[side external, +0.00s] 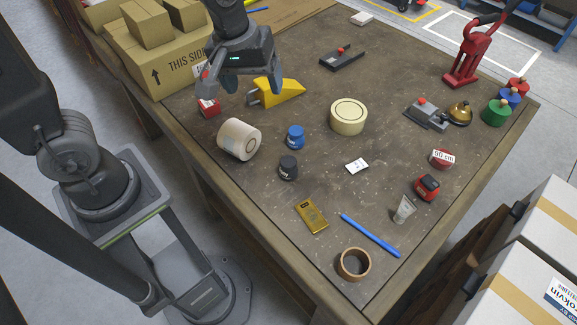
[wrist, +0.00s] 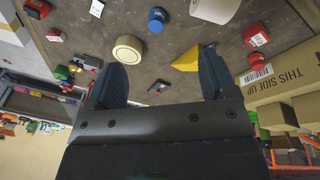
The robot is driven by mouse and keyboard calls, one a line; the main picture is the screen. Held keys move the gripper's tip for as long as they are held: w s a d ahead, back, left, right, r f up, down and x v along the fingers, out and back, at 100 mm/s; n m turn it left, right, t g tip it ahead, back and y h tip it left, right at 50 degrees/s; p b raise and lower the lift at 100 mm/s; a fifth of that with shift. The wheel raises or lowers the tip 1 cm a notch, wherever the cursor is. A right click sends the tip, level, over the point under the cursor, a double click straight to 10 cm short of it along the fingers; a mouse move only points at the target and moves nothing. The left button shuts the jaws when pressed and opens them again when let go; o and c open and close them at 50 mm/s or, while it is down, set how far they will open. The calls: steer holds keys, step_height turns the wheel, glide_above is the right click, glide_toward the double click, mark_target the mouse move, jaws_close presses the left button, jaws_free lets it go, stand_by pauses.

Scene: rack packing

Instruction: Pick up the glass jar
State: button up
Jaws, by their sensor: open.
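My gripper (side external: 242,86) is open and hangs over the back left of the table, beside a yellow wedge-shaped thing and a small red item (side external: 208,107). Its two dark fingers also show in the wrist view (wrist: 163,80), with nothing between them. I cannot pick out a clear glass jar with certainty. A small pale, upright item (side external: 404,209) stands near the front right edge, but it is too small to tell whether it is glass. Small blue (side external: 295,137) and black (side external: 288,168) containers stand near the middle, apart from my gripper.
The yellow wedge (side external: 279,91) lies beneath my gripper. Cardboard boxes (side external: 155,62) stand at the back left. A blue pen (side external: 370,235) and tape ring (side external: 353,264) lie in front. Bare table separates many items.

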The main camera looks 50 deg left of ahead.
mark_target(289, 161)
steer(key=w+d+f+n, duration=0.1)
steer(key=f+n, duration=0.1)
steer(key=f, duration=0.4)
steer(key=w+d+f+n+g, duration=0.1)
steer(key=w+d+f, duration=0.1)
steer(key=f, duration=0.4)
steer(key=w+d+f+n+g, duration=0.1)
steer(key=f+n, duration=0.1)
steer(key=f, duration=0.5)
steer(key=shift+w+d+n, duration=0.25)
steer(key=shift+w+n, duration=0.05)
steer(key=shift+w, duration=0.05)
steer(key=shift+s+f, duration=0.2)
steer(key=shift+f, duration=2.7)
steer(key=shift+c, duration=0.3)
steer(key=c, duration=1)
steer(key=shift+r, duration=0.1)
